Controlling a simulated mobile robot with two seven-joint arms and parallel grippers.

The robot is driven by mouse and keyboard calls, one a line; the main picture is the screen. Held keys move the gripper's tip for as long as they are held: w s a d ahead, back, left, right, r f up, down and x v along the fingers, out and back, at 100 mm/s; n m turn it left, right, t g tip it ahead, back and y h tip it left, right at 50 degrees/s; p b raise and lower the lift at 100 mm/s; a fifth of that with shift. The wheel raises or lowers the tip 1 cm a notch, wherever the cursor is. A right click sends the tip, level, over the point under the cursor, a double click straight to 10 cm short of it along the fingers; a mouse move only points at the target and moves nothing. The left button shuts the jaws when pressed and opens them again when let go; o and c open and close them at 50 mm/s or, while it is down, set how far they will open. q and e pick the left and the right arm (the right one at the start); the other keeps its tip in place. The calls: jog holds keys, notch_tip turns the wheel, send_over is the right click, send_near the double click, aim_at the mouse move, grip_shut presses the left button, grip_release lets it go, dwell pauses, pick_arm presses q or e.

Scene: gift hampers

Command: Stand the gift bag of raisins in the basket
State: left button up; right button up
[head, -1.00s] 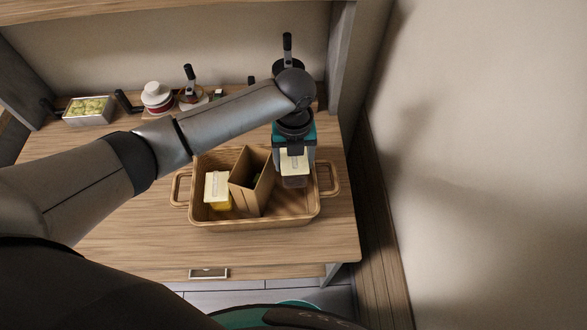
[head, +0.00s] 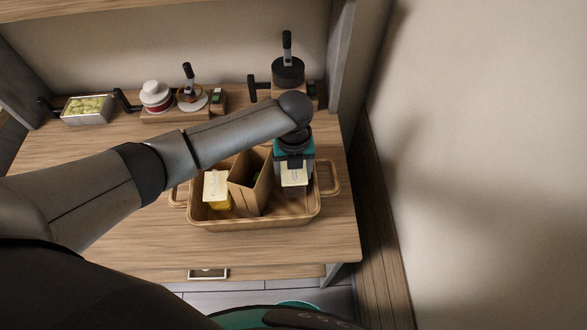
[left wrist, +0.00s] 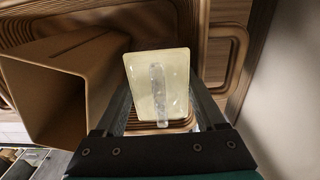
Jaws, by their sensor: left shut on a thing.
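My left gripper (head: 294,168) is shut on the gift bag of raisins (head: 294,188), a small clear bag with a cream header and a dark lower part. It holds the bag upright over or inside the right part of the wicker basket (head: 254,224). Whether the bag's bottom touches the basket floor I cannot tell. In the left wrist view the cream header (left wrist: 157,88) sits between the two fingers, with the basket's woven rim (left wrist: 195,30) around it. My right gripper is not in view.
In the basket, an open brown cardboard box (head: 248,186) stands in the middle and a yellow bag with a cream top (head: 216,188) at the left. A metal tray of green items (head: 88,108), a white-and-red container (head: 155,95) and a black canister (head: 288,72) stand at the back.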

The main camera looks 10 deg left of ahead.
pick_arm(q)
jog(key=o, duration=1.5)
jog(key=shift+r, duration=0.4)
notch_tip(320, 180, up, 12)
jog(key=shift+r+p, duration=0.2)
jog(key=shift+p, duration=0.5)
